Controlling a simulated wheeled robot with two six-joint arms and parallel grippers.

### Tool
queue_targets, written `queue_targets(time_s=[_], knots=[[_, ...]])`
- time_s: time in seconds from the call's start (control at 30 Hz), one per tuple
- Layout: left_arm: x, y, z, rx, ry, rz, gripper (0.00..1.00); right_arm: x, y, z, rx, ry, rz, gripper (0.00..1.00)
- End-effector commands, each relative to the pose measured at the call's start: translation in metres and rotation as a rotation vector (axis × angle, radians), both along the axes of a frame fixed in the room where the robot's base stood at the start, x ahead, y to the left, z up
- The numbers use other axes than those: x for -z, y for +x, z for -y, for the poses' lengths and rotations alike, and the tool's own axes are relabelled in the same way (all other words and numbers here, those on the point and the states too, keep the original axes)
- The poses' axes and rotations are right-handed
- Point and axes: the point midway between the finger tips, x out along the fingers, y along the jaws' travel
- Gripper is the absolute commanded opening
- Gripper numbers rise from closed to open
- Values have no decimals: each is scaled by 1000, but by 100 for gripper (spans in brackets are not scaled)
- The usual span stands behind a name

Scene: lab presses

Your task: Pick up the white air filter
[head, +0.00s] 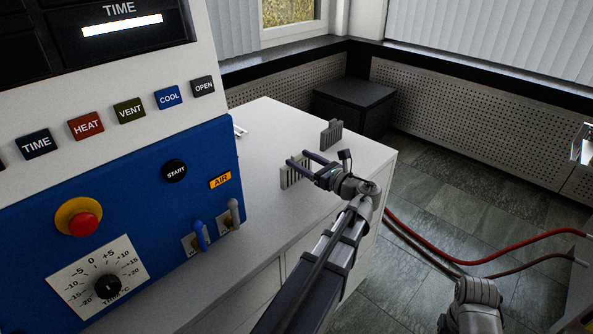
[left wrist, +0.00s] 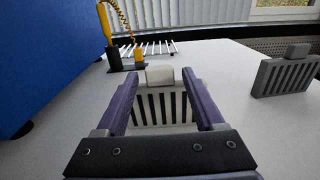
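The white air filter (head: 291,177), a slotted plate with a tab on top, stands upright on the white bench top. It also shows in the left wrist view (left wrist: 160,76), between the fingers. My left gripper (head: 298,158) is open, its two purple fingers reaching along either side of the filter. The fingers partly hide the filter's side edges, and I cannot tell whether they touch it. My right gripper is not in view.
A grey slotted filter (head: 331,134) stands farther back; in the left wrist view it is at right (left wrist: 285,76). A blue press panel (head: 130,215) rises at left. A yellow tool with a coiled cord (left wrist: 106,28) and a metal rack (left wrist: 148,48) are behind.

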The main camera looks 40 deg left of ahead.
Motion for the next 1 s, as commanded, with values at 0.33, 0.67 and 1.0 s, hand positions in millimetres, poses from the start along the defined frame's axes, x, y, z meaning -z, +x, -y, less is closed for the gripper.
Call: queue_targets(time_s=[0.33,0.67,1.0], knots=[[0,0,0,0,0,0,29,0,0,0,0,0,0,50],[0,0,0,0,0,0,0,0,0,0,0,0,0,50],[-2,0,0,0,0,0,0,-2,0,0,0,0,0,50]])
